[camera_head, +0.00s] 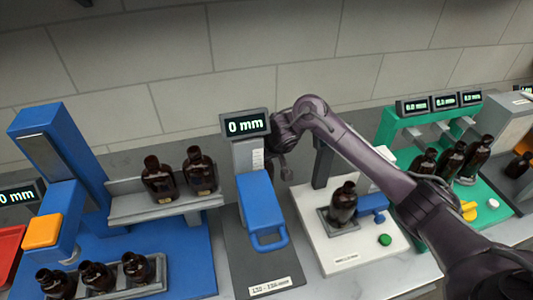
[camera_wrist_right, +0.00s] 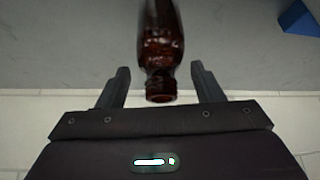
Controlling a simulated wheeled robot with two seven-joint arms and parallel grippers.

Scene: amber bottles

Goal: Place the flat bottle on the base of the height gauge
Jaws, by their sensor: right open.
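The height gauge (camera_head: 262,205) stands in the middle of the head view, with a "0 mm" display and a blue slider with a loop handle. Its dark grey base (camera_head: 243,268) shows bare, with a label at the front edge. My right gripper (camera_wrist_right: 161,80) is open in the wrist view. A brown bottle (camera_wrist_right: 161,45) lies with its neck between the two fingers, apart from both. I cannot tell whether it is the flat one. In the head view my right wrist is beside the gauge's display, and that bottle is not clearly visible there. My left gripper is not in view.
Left is a blue station (camera_head: 180,260) with two bottles on a grey shelf (camera_head: 165,208) and several in a front holder. Right is a white station (camera_head: 340,250) with one bottle (camera_head: 343,203). A green station (camera_head: 490,195) with several bottles stands further right. A tiled wall closes the back.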

